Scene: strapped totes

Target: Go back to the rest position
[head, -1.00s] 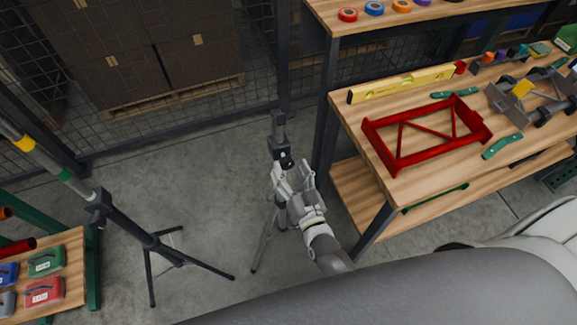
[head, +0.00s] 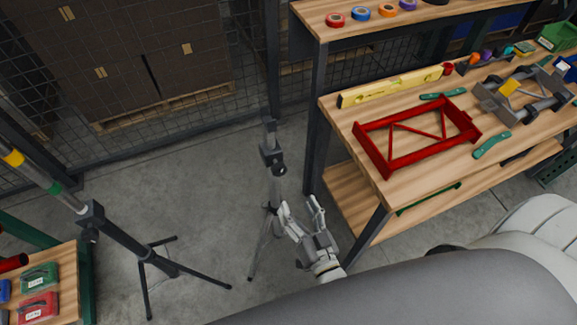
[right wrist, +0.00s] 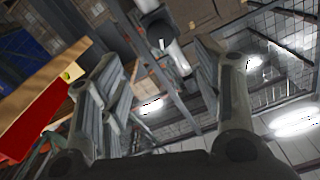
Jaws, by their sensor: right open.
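My right gripper (head: 304,212) is in the lower middle of the head view, low in front of a grey tripod stand (head: 274,160). Its fingers are apart and nothing is between them. In the right wrist view the two fingers of my right gripper (right wrist: 165,85) stand wide apart, with a grey post-like part showing beyond them. I cannot tell whether the gripper touches the stand. My left gripper is not in the head view.
A wooden workbench (head: 400,195) on the right holds a red metal frame (head: 372,145), a yellow level (head: 395,85) and other tools. A second tripod (head: 130,240) stands on the left. A wire fence (head: 130,130) closes the back. Some concrete floor (head: 205,200) between them is bare.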

